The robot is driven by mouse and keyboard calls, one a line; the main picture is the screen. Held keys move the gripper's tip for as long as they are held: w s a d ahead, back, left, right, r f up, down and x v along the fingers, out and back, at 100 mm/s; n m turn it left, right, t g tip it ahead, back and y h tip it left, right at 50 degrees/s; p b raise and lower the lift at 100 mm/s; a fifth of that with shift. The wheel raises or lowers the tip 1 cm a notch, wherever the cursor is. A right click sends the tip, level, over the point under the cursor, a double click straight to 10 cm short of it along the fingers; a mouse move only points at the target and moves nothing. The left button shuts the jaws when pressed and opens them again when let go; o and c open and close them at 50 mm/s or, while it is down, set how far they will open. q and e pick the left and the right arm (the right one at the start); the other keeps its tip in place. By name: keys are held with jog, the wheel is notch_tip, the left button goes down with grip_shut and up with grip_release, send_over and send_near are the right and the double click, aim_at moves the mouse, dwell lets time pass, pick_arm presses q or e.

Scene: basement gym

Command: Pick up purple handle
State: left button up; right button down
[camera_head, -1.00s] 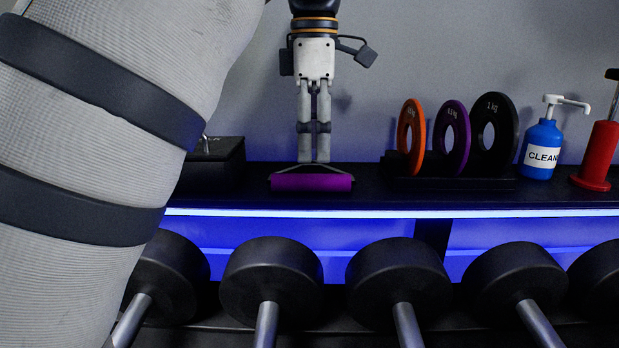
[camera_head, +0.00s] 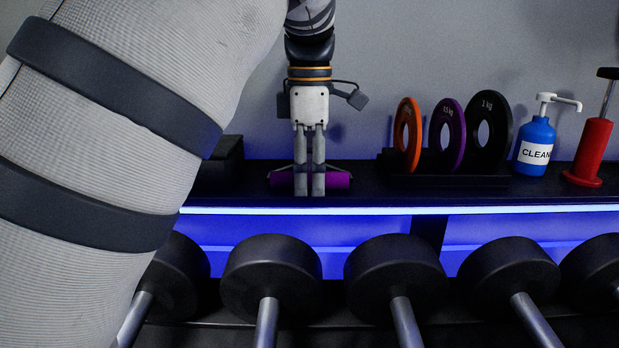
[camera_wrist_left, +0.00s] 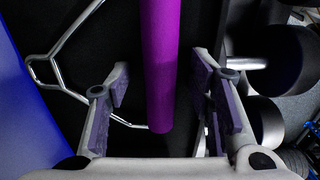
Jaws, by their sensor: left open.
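The purple handle (camera_head: 338,181) is a purple cylindrical grip with a thin metal frame, lying across the black shelf top below the wall. In the wrist view the purple grip (camera_wrist_left: 162,60) runs lengthwise between the fingers, with its near end showing and the metal frame off to the left. My left gripper (camera_head: 309,190) points down at the handle, and its fingers hide the middle of the grip in the head view. The left gripper (camera_wrist_left: 160,82) is open, with gaps visible on both sides of the grip. My right gripper is in neither view.
A rack with orange (camera_head: 408,135), purple (camera_head: 448,135) and black (camera_head: 500,130) weight plates stands right of the handle. Beyond it are a blue cleaner bottle (camera_head: 535,148) and a red cylinder (camera_head: 592,150). A black box (camera_head: 222,165) lies left. Several dumbbells (camera_head: 271,275) line the front below.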

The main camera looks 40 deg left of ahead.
pick_arm(q)
jog(key=shift+f, duration=0.1)
grip_shut()
dwell(0.3)
jog(key=shift+r, duration=0.35)
jog(key=r, duration=0.3)
jog(key=shift+w+d+r+b, duration=0.15)
jog(key=shift+d+r+b, duration=0.1)
jog(key=shift+b, duration=0.05)
jog(key=d+r, duration=0.9)
jog(key=d, duration=0.4)
jog(key=shift+w+d+r, duration=0.2)
jog(key=shift+w+d, duration=0.05)
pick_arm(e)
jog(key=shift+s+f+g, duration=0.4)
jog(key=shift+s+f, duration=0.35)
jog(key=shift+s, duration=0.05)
